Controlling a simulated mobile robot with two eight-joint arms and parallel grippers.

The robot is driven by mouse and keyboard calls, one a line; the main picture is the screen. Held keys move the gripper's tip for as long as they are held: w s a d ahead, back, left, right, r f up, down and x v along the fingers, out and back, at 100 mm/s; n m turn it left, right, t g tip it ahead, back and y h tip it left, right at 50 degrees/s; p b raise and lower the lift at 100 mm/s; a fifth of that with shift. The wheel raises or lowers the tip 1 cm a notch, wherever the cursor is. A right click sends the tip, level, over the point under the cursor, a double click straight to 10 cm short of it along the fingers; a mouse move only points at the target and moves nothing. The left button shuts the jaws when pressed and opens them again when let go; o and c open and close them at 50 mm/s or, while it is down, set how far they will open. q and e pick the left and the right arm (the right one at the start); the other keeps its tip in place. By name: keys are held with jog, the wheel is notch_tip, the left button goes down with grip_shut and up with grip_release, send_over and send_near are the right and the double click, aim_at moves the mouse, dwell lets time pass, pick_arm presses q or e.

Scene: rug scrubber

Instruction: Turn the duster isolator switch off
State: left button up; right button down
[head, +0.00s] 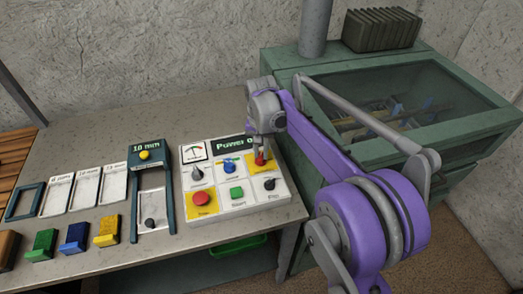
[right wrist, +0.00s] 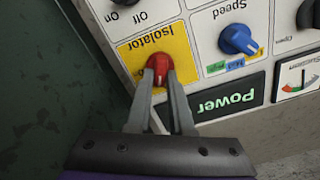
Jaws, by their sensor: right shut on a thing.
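The isolator switch is a red knob (right wrist: 158,64) on a yellow plate labelled "Isolator" (right wrist: 130,60) in the right wrist view. In the head view the red knob (head: 261,160) is at the upper right of the white control panel (head: 216,182), partly hidden by the gripper. My right gripper (right wrist: 160,80) is shut with its two grey fingers on either side of the knob. In the head view the right gripper (head: 262,152) points down onto the panel. The exact angle of the knob is hard to tell. My left gripper is not in view.
The panel also has a blue speed knob (right wrist: 238,40), a red button (head: 201,199), a green button (head: 237,193), a black knob (head: 270,184) and a "Power" display (head: 234,142). Coloured blocks and frames stand to the left. A green cabinet (head: 400,100) stands behind right.

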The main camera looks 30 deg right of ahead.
aim_at(260, 155)
jog(key=n, duration=0.5)
jog(key=shift+w+a, duration=0.1)
jog(key=shift+a, duration=0.05)
jog(key=shift+n, duration=0.3)
dwell(0.3)
jog(key=c, duration=0.8)
grip_release()
notch_tip(260, 155, up, 11)
jog(key=p, duration=0.1)
jog(key=shift+f, duration=0.1)
